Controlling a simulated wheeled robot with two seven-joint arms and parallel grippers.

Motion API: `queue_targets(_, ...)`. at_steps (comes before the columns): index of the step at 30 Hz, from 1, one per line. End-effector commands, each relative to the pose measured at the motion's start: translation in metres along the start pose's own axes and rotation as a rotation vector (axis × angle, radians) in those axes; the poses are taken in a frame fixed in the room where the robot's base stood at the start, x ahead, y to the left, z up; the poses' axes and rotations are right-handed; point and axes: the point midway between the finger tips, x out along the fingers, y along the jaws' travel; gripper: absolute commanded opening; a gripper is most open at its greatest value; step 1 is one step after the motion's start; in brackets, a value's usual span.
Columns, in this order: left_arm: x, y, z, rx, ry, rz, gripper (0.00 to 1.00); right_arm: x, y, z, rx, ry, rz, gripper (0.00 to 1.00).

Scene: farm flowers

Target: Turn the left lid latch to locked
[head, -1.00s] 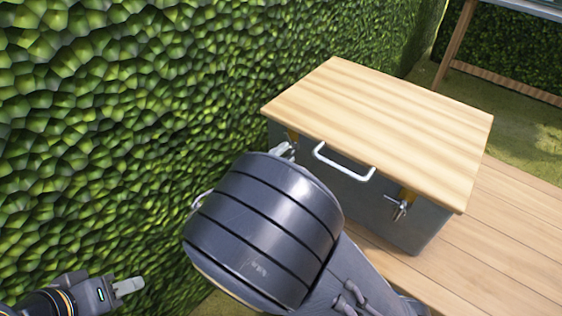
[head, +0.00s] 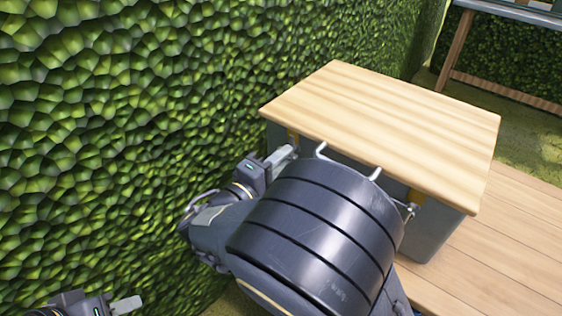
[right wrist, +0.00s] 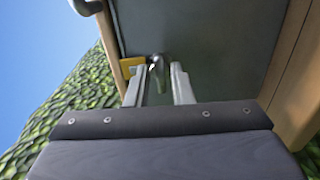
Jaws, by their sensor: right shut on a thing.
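A grey box with a pale wooden lid (head: 385,125) stands on the deck. Its left lid latch is a dark metal knob (right wrist: 157,76) beside a yellow bracket (right wrist: 131,66) in the right wrist view. In the head view the yellow bracket (head: 293,138) shows, but the knob is hidden by my gripper. My right gripper (head: 285,154) is at the box's left front, just under the lid edge. Its fingers (right wrist: 158,88) stand on both sides of the knob and are shut on it. My left gripper (head: 127,304) is at the lower left, away from the box; its jaw gap cannot be made out.
A white handle (head: 374,174) is on the box front, partly hidden by my right arm. The right latch (head: 411,209) is beyond it. A leafy hedge wall (head: 110,150) stands close on the left. Wooden deck (head: 500,240) lies to the right, with a table (head: 515,12) behind.

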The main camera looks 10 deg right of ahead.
Motion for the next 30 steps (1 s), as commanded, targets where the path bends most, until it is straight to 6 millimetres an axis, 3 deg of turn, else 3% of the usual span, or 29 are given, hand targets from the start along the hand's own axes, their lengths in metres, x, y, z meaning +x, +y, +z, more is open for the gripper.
queue_targets(9, 0.0, 0.0, 0.0, 0.0, 0.0, 0.0, 0.36, 0.001, 0.0, 0.0, 0.002, -0.001, -0.001, 0.0)
queue_targets(10, 0.0, 0.0, 0.0, 0.0, 0.0, 0.0, 0.36, 0.001, 0.0, 0.0, 0.001, -0.001, -0.001, 0.23)
queue_targets(14, 0.0, 0.0, 0.0, 0.0, 0.0, 0.0, 0.36, 0.001, 0.0, 0.0, 0.001, -0.001, 0.0, 0.4)
queue_targets(23, 0.0, 0.0, 0.0, 0.0, 0.0, 0.0, 0.36, -0.001, 0.0, 0.0, 0.0, 0.0, 0.0, 0.42)
queue_targets(30, -0.007, 0.003, -0.003, 0.0, 0.0, 0.0, 0.36, -0.033, 0.002, -0.001, 0.0, 0.003, 0.001, 0.42)
